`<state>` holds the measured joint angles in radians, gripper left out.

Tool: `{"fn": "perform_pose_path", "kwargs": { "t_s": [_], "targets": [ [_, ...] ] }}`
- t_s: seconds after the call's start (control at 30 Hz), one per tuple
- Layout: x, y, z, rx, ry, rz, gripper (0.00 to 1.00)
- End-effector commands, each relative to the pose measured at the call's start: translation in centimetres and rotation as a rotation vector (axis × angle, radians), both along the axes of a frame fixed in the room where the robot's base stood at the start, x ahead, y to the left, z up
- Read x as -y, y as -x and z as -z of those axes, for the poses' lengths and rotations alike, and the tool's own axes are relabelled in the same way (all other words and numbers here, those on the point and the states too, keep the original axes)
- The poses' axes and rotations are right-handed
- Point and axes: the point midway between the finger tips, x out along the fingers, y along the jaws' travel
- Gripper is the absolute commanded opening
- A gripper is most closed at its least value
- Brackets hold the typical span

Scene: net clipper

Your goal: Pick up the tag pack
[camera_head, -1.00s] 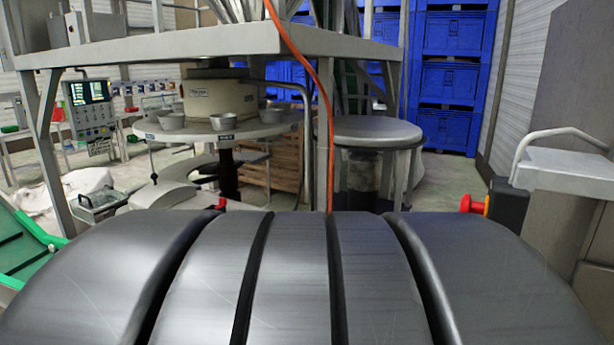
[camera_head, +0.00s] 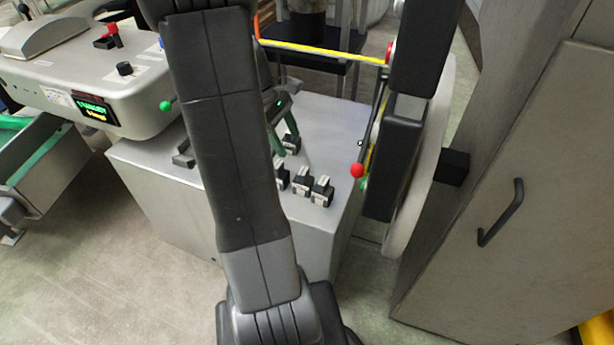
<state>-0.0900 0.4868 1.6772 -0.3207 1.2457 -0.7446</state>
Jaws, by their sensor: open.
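Several small black-and-white packs, which look like the tag packs, stand on the grey cabinet top just right of my arm in the head view. One pack (camera_head: 321,192) is at the right end of the front group, with another pack (camera_head: 302,183) beside it. One more pack (camera_head: 290,143) is further back. I cannot tell which one the task means. My gripper (camera_head: 278,122) is mostly hidden behind my own arm; dark and green parts of it seem to show near the packs. It is open, and I see nothing held in it.
The packs share a grey cabinet (camera_head: 150,190). Close on the right stands a machine with a round pale disc, a red knob (camera_head: 357,170) and a yellow bar (camera_head: 320,51). A console with a lit display (camera_head: 95,107) is at the left. A tall grey cabinet (camera_head: 520,190) stands at the right.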

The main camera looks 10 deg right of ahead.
Motion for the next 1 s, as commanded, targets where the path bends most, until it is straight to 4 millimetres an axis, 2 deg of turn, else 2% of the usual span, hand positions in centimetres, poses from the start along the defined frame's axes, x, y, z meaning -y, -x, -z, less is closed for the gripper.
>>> {"fn": "perform_pose_path", "kwargs": {
  "t_s": [0.17,0.4,0.67,1.0],
  "targets": [
    [0.6,0.3,2.3,-0.009,-0.001,-0.007,0.62],
    [2.1,1.3,6.5,-0.007,-0.001,-0.007,0.62],
    [2.8,1.8,8.4,-0.004,-0.001,-0.007,0.62],
    [4.1,3.2,12.5,-0.006,-0.002,-0.006,0.62]
  ]
}}
